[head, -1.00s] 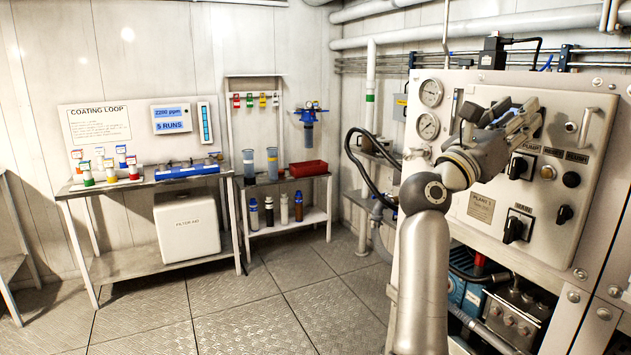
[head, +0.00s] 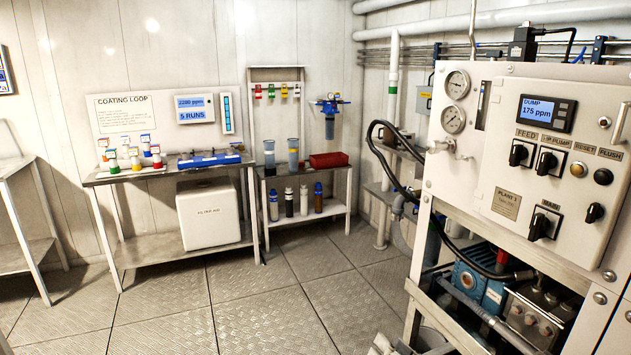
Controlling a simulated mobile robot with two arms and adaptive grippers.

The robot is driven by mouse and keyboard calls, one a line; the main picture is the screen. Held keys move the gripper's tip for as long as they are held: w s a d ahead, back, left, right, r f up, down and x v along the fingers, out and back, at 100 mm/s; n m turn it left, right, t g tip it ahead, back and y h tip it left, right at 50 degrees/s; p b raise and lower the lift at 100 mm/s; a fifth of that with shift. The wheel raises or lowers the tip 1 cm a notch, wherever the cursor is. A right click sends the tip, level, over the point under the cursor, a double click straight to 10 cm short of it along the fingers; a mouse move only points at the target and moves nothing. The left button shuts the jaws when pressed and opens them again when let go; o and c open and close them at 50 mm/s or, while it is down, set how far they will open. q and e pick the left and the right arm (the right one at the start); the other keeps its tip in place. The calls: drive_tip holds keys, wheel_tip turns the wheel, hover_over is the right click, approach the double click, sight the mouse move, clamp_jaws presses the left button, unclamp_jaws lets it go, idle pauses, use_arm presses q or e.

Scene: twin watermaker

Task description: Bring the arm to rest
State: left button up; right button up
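Neither gripper shows in the head view now. At the bottom edge a small grey and dark shape (head: 405,340) shows, which may be part of my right arm; I cannot tell for sure. The control panel (head: 555,165) on the right is unobstructed. Its display (head: 546,113) reads DUMP 175 ppm. Its black knobs for feed (head: 518,153), HP pump (head: 547,162) and main (head: 541,225) are in plain view.
A bench (head: 95,180) with coloured-cap bottles stands at the back left, with a white filter aid box (head: 209,212) on its lower shelf. A small shelf with a red tray (head: 328,160) stands beside it. A blue pump (head: 480,287) sits under the panel. The middle floor is clear.

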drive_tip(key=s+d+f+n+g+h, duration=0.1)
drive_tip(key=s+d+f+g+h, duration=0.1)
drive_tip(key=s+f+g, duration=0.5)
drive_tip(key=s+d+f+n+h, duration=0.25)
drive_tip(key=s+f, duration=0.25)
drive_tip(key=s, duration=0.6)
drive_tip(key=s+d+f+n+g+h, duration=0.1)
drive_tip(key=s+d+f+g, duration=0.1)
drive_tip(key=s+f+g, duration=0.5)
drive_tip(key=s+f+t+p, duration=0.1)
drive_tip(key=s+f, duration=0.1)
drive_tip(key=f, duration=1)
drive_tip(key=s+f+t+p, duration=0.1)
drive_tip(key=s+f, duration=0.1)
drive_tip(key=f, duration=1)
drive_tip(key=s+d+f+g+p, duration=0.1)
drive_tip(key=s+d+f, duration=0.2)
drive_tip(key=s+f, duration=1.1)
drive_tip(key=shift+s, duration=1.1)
